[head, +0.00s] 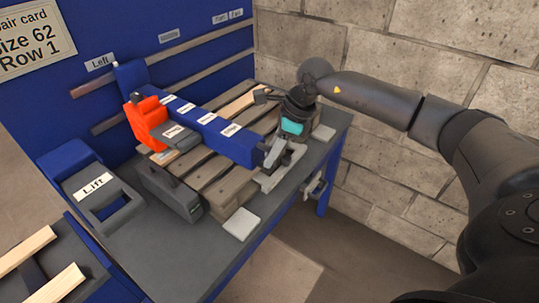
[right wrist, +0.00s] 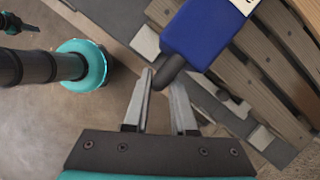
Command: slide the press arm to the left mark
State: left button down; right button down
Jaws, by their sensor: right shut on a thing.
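The press arm (head: 215,128) is a long blue beam with several white labels, lying across above the wooden pallet. Its far end meets the wall rail a little right of the white "Left" label (head: 99,63). An orange head (head: 148,122) sits on the beam's left side. My right gripper (head: 272,158) is at the beam's near end. In the right wrist view, the blue end of the press arm (right wrist: 205,35) has a dark handle (right wrist: 170,68), and my right gripper's fingers (right wrist: 164,82) are shut on it.
The slatted pallet (head: 222,183) rests on a grey table (head: 165,250). A blue "Lift" box (head: 90,190) and a dark grey box (head: 168,192) stand left of it. A second label (head: 169,36) marks the rail further right. A block wall (head: 400,50) is close on the right.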

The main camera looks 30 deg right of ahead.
jog(key=shift+s+a, duration=0.1)
jog(key=shift+a, duration=0.25)
jog(key=c, duration=0.8)
grip_release()
jog(key=shift+s+a, duration=0.1)
jog(key=shift+r, duration=0.1)
jog(key=shift+d+r, duration=0.2)
jog(key=v, duration=1.4)
jog(key=shift+d+r, duration=0.2)
jog(key=shift+r, duration=0.1)
